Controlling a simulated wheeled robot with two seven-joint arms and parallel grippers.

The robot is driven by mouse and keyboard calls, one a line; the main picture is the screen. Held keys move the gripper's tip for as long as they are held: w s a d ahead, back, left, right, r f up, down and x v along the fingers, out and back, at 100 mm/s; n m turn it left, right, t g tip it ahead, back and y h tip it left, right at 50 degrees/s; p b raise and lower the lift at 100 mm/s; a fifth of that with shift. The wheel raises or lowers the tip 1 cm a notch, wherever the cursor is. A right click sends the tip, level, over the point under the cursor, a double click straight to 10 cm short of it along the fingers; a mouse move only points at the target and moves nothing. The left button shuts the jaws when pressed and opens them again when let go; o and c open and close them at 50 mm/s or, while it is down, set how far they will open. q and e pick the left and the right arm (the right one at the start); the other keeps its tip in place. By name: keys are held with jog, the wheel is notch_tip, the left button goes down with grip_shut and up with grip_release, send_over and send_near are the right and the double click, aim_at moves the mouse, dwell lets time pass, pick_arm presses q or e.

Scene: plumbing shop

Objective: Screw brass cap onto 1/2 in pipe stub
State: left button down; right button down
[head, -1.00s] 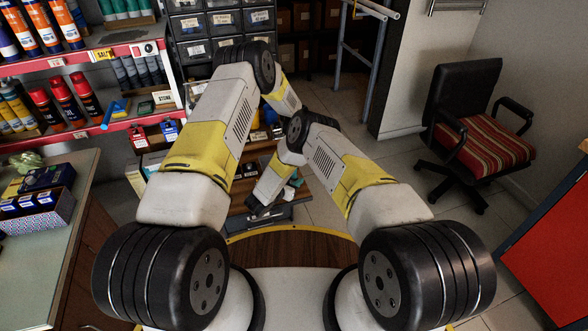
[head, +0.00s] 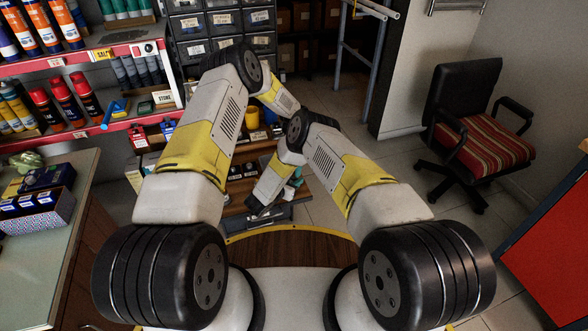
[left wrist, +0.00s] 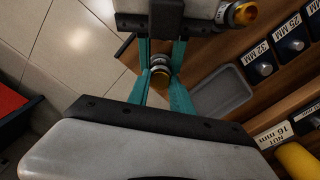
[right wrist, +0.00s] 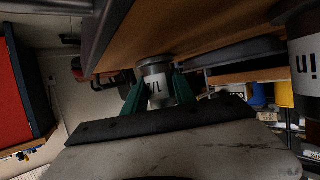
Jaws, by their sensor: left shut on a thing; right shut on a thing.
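My left gripper (left wrist: 163,88) is shut on the brass cap (left wrist: 160,80), whose brass side shows between the teal fingers in the left wrist view. My right gripper (right wrist: 159,90) is shut on the pipe stub (right wrist: 155,68), a grey cylinder with a partly covered white label. The right gripper's teal fingers (left wrist: 162,50) come from the top of the left wrist view and face the left fingers. A silver ring of the stub (left wrist: 158,62) shows right against the cap. Whether the cap is threaded on cannot be told. In the head view my arms hide both parts.
A wooden bench with a grey tray (left wrist: 222,92) and labelled size bins (left wrist: 290,45) is close beside the grippers. Another labelled cylinder (right wrist: 307,65) stands at the right. An office chair (head: 475,135) and a red-fronted cabinet (head: 555,240) are at the right, with floor between.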

pick_arm(q)
jog(key=m, duration=0.9)
jog(key=shift+m, duration=0.4)
jog(key=c, duration=1.1)
grip_release()
jog(key=shift+c, duration=0.2)
jog(key=shift+r, duration=0.1)
jog(key=shift+r, duration=2.15)
jog(key=shift+c, duration=0.5)
